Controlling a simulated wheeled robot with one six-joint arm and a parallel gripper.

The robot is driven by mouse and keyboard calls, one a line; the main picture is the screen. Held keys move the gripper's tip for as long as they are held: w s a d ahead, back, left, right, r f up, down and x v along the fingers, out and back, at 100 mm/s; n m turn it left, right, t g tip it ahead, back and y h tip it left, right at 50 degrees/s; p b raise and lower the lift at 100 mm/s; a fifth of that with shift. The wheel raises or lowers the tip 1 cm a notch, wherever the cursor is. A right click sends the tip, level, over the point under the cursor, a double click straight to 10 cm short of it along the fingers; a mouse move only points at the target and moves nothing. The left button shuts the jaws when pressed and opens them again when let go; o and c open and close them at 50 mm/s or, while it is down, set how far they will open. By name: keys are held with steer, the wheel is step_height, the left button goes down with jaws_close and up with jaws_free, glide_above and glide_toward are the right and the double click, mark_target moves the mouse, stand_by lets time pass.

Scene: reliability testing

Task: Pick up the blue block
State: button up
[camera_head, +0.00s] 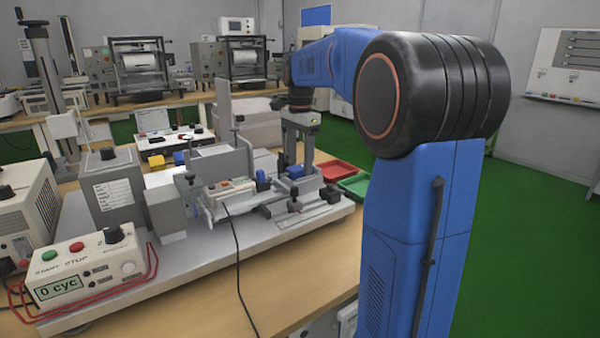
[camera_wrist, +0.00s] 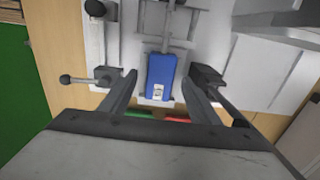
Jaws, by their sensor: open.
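In the wrist view a blue block (camera_wrist: 160,70) with a small whitish mark lies between my gripper's fingers (camera_wrist: 160,82). Gaps show on both sides of it, and a grey rod or bar meets its far end. In the head view my gripper (camera_head: 297,160) points down over the test fixture, its fingers apart. A blue piece (camera_head: 295,171) shows between and below them. Other small blue pieces show on the fixture (camera_head: 262,181) and beside a yellow block (camera_head: 156,162). I cannot tell the height of my fingertips above the blue block.
The grey fixture base (camera_head: 290,228) stands on a wooden bench (camera_head: 290,283). A red tray (camera_head: 337,171) and a green tray (camera_head: 355,186) lie right of my gripper. A control box (camera_head: 85,268) with a cable is at front left. Clamps and knobs crowd the fixture.

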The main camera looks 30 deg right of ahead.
steer(key=shift+f, duration=0.4)
steer(key=c, duration=1.2)
steer(key=shift+r, duration=0.1)
